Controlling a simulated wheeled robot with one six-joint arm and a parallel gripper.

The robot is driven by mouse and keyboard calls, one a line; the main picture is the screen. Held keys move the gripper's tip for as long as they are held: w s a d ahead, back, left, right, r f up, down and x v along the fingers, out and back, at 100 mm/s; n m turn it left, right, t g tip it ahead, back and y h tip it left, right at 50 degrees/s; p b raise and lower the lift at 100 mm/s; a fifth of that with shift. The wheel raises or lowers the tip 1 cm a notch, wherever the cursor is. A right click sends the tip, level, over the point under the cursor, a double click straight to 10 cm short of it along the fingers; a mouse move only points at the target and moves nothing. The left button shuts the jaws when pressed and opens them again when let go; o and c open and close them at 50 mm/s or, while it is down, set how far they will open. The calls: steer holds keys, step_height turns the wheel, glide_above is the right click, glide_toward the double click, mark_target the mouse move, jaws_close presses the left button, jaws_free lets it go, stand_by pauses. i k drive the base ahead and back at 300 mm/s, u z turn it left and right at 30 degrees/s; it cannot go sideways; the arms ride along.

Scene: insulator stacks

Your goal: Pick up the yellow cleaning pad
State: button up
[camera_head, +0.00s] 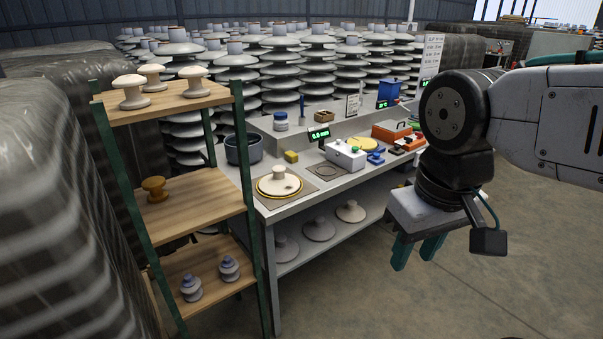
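A small yellow block that looks like the cleaning pad (291,156) lies on the grey workbench (300,203), between the dark pot and the white box. My gripper (417,252) hangs to the right of the bench front, pointing down, well apart from the pad. Its two teal fingers are spread with nothing between them. The pad's top and front show, and nothing covers it.
A dark pot (243,149), a yellow-rimmed turntable with a white insulator (279,177), a white box (345,155) and an orange toolbox (391,131) crowd the bench. A wooden shelf rack (190,217) stands left. The floor (420,310) in front is clear.

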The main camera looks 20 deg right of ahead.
mark_target(290, 156)
steer(key=u, duration=1.2)
steer(key=k, duration=0.1)
steer(key=z, duration=2.35)
steer(key=i, duration=1.6)
steer(key=u, duration=0.7)
steer(key=i, duration=0.65)
steer(key=u, duration=0.85)
steer(key=i, duration=0.25)
steer(key=u, duration=0.2)
